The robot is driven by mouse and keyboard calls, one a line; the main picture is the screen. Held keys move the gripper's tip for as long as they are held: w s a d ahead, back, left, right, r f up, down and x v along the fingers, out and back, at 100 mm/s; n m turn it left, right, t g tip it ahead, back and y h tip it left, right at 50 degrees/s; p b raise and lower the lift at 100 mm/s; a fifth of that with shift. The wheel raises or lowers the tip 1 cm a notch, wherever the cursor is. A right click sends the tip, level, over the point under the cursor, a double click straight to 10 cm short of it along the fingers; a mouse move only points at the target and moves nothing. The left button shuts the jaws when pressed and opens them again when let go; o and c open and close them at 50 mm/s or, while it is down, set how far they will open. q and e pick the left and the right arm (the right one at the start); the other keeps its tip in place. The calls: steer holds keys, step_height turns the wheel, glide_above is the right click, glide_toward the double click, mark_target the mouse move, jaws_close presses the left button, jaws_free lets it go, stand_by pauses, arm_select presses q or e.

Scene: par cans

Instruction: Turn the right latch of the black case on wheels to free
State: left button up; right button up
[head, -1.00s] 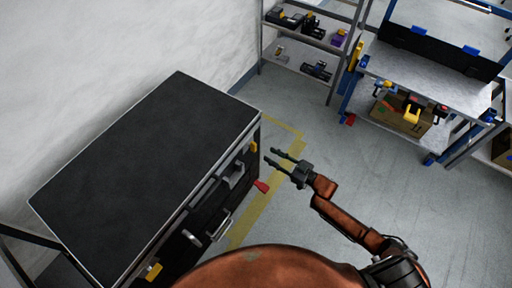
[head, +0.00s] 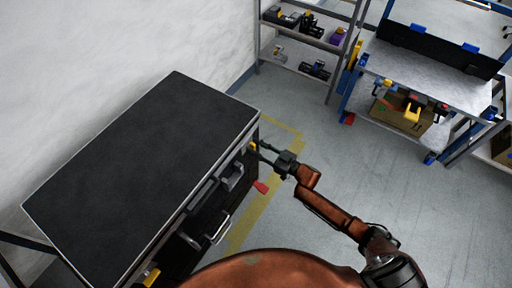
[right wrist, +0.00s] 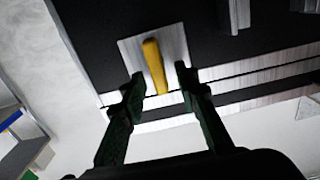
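The black case (head: 140,165) stands on the left in the head view, with its lid shut. Its right latch (head: 254,146) is a small yellow handle at the far end of the front face. In the right wrist view the yellow latch handle (right wrist: 155,66) lies on a pale metal plate, slightly tilted, its lower end reaching toward the seam. My right gripper (head: 262,153) is open at the latch. In the right wrist view its fingers (right wrist: 160,76) stand on either side of the handle's lower part, with gaps visible. My left gripper is out of view.
Another yellow latch (head: 151,276) and a metal handle (head: 220,230) are on the case front. A red lever (head: 261,187) sticks out low beside the case. Shelving (head: 305,45) and a blue-framed workbench (head: 430,80) stand behind. The floor (head: 340,145) between is clear.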

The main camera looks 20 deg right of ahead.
jaws_close()
